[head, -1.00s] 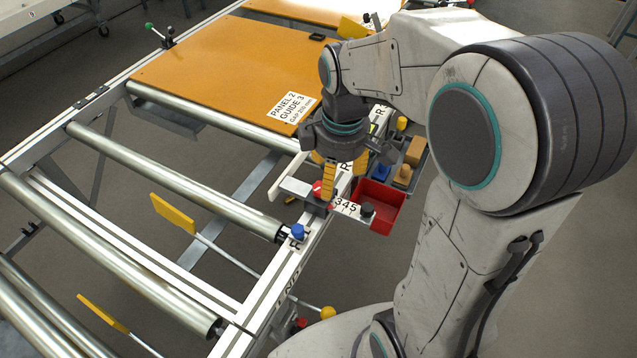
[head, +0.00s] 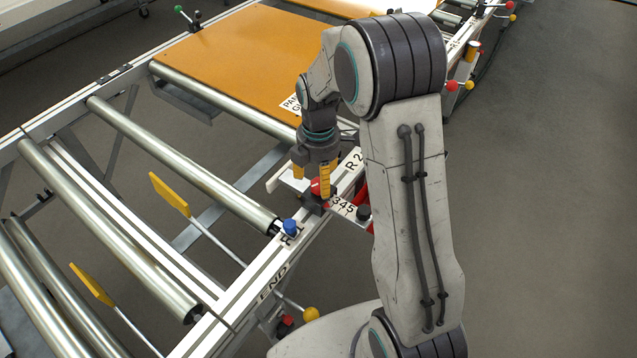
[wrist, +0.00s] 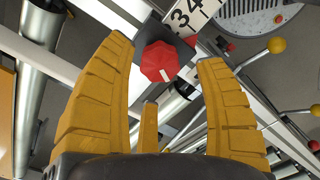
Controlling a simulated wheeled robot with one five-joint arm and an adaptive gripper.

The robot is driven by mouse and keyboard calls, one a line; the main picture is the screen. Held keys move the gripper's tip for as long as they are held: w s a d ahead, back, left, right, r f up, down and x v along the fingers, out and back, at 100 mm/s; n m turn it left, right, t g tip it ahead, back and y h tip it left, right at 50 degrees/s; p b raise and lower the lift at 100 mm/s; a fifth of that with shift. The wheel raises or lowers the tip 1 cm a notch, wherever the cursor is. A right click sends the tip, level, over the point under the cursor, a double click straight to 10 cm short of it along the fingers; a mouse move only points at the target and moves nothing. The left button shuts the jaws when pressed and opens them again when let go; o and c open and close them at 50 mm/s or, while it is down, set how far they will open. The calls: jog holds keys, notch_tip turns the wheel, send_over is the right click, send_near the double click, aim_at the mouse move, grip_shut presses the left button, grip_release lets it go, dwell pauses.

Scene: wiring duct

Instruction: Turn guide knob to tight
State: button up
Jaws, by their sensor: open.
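The red guide knob (head: 316,187) sits on a dark block on the side rail, beside a white scale plate (head: 342,206) marked with numbers such as 3, 4 and 5. In the wrist view the knob (wrist: 158,62) is faceted, with a white pointer line towards its lower right edge. My gripper (head: 311,182) is open and points down at the knob. In the wrist view its yellow fingers (wrist: 166,52) stand on either side of the knob, with space showing between finger and knob, clearer on the right. I cannot tell how far the tips reach down.
A blue knob (head: 290,227) and a black knob (head: 363,213) are close by on the rail. An orange panel (head: 228,62) lies on the rollers behind. Yellow paddles on rods (head: 169,194) stand at left. Open floor lies to the right.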

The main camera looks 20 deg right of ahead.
aim_at(319, 186)
jog(key=shift+f, duration=1.3)
jog(key=shift+o, duration=0.2)
jog(key=c, duration=1.2)
